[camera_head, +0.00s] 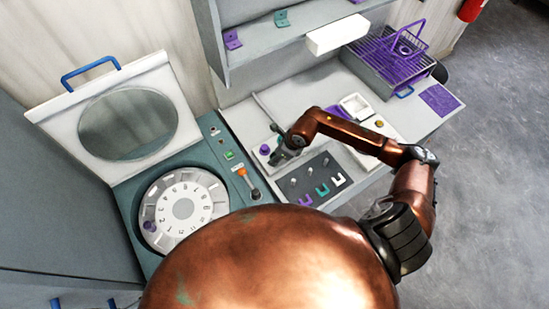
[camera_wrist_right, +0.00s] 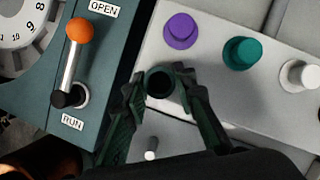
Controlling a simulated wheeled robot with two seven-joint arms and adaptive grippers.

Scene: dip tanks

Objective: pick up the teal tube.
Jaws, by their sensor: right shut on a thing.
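A teal tube (camera_wrist_right: 160,80) with a dark, round mouth stands between the fingers of my right gripper (camera_wrist_right: 161,92) in the right wrist view. The gripper is shut on it, with one finger on each side. Its lower part is hidden. In the head view my right gripper (camera_head: 281,156) is over the white rack beside the grey bench panel, and the tube cannot be made out there. My left gripper is not in view.
A purple round piece (camera_wrist_right: 181,31), a teal one (camera_wrist_right: 243,53) and a white one (camera_wrist_right: 299,76) sit in a row on the white rack. The orange-knobbed lever (camera_wrist_right: 79,32) is close on the left. The open-lidded centrifuge (camera_head: 183,207) stands left; a purple wire basket (camera_head: 390,52) stands back right.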

